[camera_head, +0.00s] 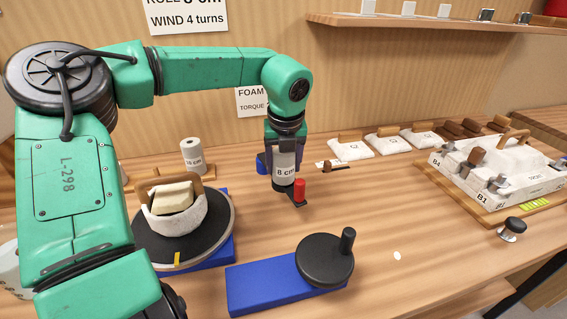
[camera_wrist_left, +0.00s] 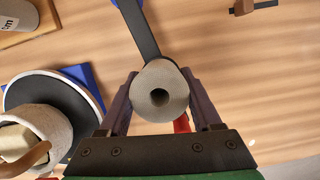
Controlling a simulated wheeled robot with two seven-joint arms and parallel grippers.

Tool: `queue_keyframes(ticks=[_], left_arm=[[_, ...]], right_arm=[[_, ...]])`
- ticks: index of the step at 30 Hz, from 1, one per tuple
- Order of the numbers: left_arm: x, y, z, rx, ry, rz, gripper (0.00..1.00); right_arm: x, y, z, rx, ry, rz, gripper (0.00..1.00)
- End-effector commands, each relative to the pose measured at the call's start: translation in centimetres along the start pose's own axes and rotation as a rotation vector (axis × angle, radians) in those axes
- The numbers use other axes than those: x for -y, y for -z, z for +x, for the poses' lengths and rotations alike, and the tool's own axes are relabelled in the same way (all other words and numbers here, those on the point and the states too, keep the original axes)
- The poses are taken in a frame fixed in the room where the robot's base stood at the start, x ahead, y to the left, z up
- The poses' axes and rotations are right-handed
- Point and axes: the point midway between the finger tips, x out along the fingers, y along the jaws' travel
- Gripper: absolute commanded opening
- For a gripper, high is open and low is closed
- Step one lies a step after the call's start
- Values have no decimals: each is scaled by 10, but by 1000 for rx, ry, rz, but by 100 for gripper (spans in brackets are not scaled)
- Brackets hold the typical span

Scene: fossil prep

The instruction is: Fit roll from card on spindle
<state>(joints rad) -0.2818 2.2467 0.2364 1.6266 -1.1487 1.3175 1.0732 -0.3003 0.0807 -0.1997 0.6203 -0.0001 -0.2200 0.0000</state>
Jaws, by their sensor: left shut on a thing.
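The card (camera_head: 188,18) on the back wall is cut off at the top; its readable part says "8 cm" and "WIND 4 turns". My left gripper (camera_head: 285,158) is shut on a grey roll (camera_head: 285,172) labelled "8 cm", held upright. In the left wrist view the gripper (camera_wrist_left: 158,100) has its fingers on both sides of the roll (camera_wrist_left: 160,92), and its dark centre hole faces the camera. A dark arm (camera_wrist_left: 140,30) runs under the roll from a blue part. A red handle (camera_head: 299,188) stands by the roll's lower end. I cannot tell whether a spindle is inside the roll.
Another grey roll (camera_head: 192,156) stands at back left. A dark turntable (camera_head: 222,235) with a wrapped block is at left. A black crank wheel (camera_head: 325,262) on a blue base is in front. White packets (camera_head: 350,148) and a loaded board (camera_head: 500,212) are at right.

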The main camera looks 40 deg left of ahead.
Motion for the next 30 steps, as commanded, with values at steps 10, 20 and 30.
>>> queue_keyframes(ticks=[10, 20, 30], left_arm=[[0, 0, 1, 1, 0, 0, 0], [0, 1, 4, 1, 0, 0, 0], [0, 1, 4, 1, -1, 0, 0]], right_arm=[[0, 0, 3, 0, 0, 0, 50], [0, 0, 7, 0, 0, 0, 50], [0, -1, 10, 0, 0, 0, 50]])
